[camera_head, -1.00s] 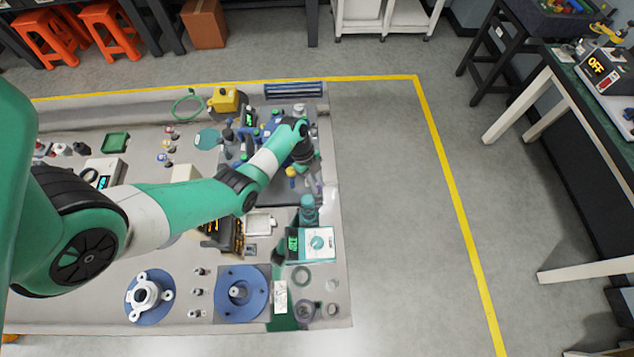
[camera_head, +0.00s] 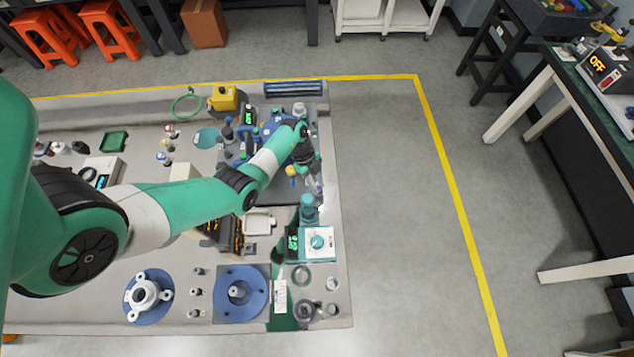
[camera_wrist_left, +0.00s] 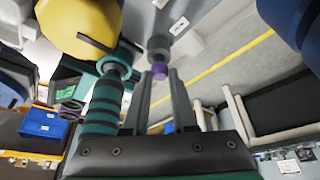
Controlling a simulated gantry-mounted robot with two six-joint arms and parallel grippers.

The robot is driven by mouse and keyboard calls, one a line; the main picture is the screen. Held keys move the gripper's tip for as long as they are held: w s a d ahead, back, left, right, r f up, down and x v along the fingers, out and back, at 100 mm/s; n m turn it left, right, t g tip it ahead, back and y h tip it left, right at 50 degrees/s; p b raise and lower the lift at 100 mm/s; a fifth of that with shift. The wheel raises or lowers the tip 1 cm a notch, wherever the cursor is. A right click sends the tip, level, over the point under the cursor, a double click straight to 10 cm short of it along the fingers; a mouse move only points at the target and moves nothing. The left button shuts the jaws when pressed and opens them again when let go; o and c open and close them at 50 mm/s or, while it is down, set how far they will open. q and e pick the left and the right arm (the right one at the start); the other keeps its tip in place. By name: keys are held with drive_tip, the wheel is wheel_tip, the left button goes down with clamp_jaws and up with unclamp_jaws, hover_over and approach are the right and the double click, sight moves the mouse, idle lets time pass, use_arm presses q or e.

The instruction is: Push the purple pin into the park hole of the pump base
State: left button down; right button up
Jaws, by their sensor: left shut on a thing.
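My left gripper (camera_wrist_left: 158,76) is shut on a purple pin, whose purple part (camera_wrist_left: 159,71) shows between the fingertips in the left wrist view. A grey cylindrical piece (camera_wrist_left: 158,47) lines up with the purple part; I cannot tell whether it belongs to the pin. In the head view my left gripper (camera_head: 315,185) is small, at the right side of the dark pump base (camera_head: 270,190). My wrist and forearm cover part of the base. The park hole cannot be made out, and I cannot tell whether the pin is in it. My right gripper is not in view.
Close beside the gripper stand a yellow-topped part (camera_wrist_left: 82,25) and a teal ribbed cylinder (camera_wrist_left: 102,105). A teal-and-white meter (camera_head: 317,243) and a blue round flange (camera_head: 240,292) lie nearer the front. The floor right of the bench (camera_head: 390,220) is clear.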

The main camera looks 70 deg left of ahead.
use_arm(q)
drive_tip(key=shift+f, duration=0.4)
idle(0.4)
drive_tip(key=c, duration=0.6)
unclamp_jaws()
drive_tip(key=shift+c, duration=0.2)
wheel_tip(320, 180, up, 5)
drive_tip(key=p, duration=0.5)
drive_tip(key=shift+r, duration=0.1)
idle(0.4)
